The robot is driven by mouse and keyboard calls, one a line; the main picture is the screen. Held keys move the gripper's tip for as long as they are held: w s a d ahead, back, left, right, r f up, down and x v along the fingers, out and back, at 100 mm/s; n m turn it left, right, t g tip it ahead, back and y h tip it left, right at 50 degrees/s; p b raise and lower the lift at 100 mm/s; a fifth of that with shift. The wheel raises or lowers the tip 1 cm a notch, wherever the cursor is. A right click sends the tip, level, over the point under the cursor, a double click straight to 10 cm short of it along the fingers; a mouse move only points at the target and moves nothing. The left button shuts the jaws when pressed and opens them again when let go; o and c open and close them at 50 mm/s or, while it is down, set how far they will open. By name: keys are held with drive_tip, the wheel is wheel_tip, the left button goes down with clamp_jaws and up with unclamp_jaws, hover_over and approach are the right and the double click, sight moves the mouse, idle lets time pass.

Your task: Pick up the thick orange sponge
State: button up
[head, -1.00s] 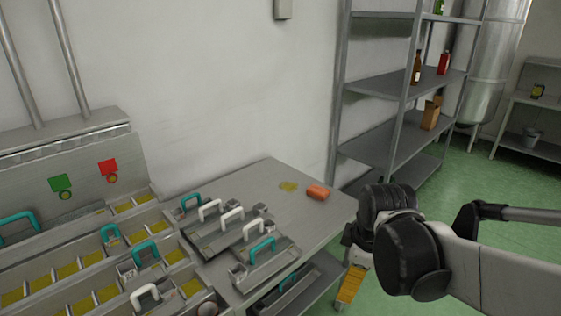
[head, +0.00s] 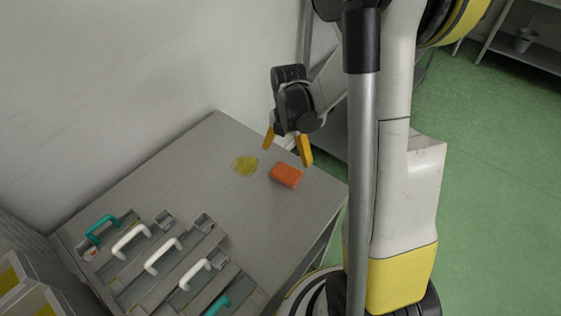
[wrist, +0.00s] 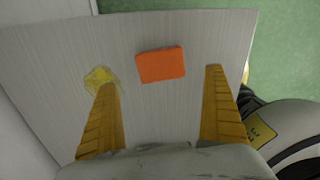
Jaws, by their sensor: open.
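The thick orange sponge (head: 286,174) lies flat on the grey metal table (head: 180,160), near its right edge. My gripper (head: 287,157) is open and empty above the table, with its yellow fingers pointing down beside and behind the sponge in the head view. In the wrist view the sponge (wrist: 161,64) sits between the lines of the two spread fingers (wrist: 160,78), a little beyond their tips. The fingers look apart from the sponge; the exact height above the table is hard to tell.
A yellow-green smear (head: 245,165) lies on the table left of the sponge. Several metal trays with white and teal handles (head: 163,255) cover the table's near left part. A wall stands behind the table. Green floor (head: 490,200) is open to the right.

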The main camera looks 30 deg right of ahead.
sight(286, 172)
drive_tip(key=f, duration=0.1)
drive_tip(key=f+b, duration=0.1)
drive_tip(key=f, duration=0.1)
drive_tip(key=shift+s+a, duration=0.15)
drive_tip(key=shift+s, duration=0.05)
wheel_tip(286, 172, down, 6)
drive_tip(key=b, duration=0.3)
drive_tip(key=shift+w+f, duration=0.1)
drive_tip(key=c, duration=0.8)
